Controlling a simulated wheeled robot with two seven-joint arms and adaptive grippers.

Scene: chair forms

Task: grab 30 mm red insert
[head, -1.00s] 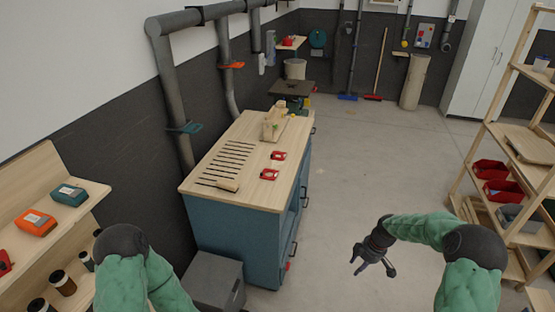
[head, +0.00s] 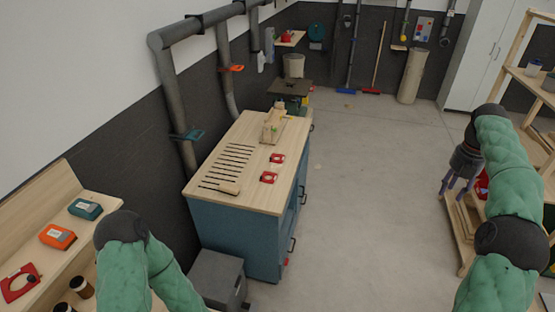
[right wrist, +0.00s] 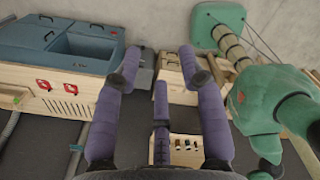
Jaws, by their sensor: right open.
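Two small red pieces lie on the wooden top of the blue workbench (head: 255,195), a farther one (head: 277,158) and a nearer one (head: 269,177). I cannot read any size on them. In the right wrist view two red pieces, one (right wrist: 42,85) and another (right wrist: 71,88), show on the bench at the left. My right gripper (head: 457,187) is open and empty, well right of the bench, in front of the wooden rack. Its spread fingers (right wrist: 158,68) show in the wrist view with nothing between them. My left gripper is out of view; only its arm shows.
A row of dark rods and wooden blocks (head: 272,125) are on the bench. A grey box (head: 216,280) stands at its near left. A side shelf (head: 58,270) holds an orange case (head: 57,236) and a teal case (head: 85,209). The wooden rack (head: 536,88) stands right. The floor between is clear.

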